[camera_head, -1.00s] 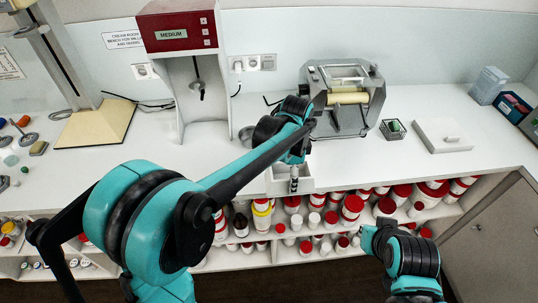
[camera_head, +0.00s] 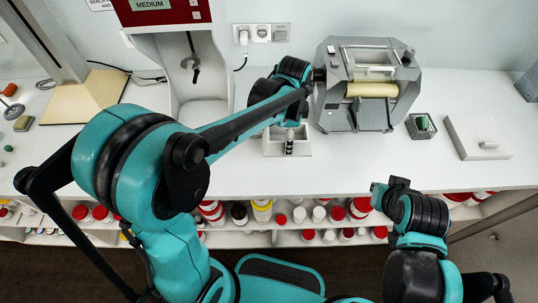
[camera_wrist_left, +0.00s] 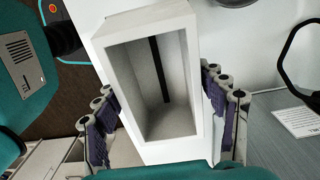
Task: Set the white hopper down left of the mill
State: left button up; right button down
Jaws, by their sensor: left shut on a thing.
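The white hopper (camera_head: 273,150) is an open-topped rectangular box over the bench, just left of the mill (camera_head: 352,118). The mill is a grey machine with a cream roller. My left gripper (camera_head: 289,143) is shut on the hopper. In the left wrist view the hopper (camera_wrist_left: 189,80) is between the two purple-padded fingers, its mouth facing the camera, and it looks empty inside. I cannot tell whether its underside touches the bench.
A red-and-white machine (camera_head: 160,12) marked MEDIUM and a stand with a cream base (camera_head: 85,95) are at the left. A small dark box with a green thing (camera_head: 421,126) and a white slab (camera_head: 478,138) lie right of the mill. Bench front is clear.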

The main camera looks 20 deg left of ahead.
aim_at(268, 149)
pick_arm(q)
jog(key=s+a+f, duration=0.1)
jog(key=s+a+f+b, duration=0.1)
jog(key=a, duration=0.1)
jog(key=s+a+f, duration=0.1)
jog(key=a, duration=0.1)
jog(key=shift+a+f, duration=0.1)
jog(key=shift+f, duration=0.3)
notch_tip(268, 149, down, 4)
jog(key=shift+b, duration=1)
jog(key=shift+r, duration=0.1)
jog(key=shift+f, duration=0.2)
jog(key=o, duration=1.3)
jog(key=shift+r, duration=0.1)
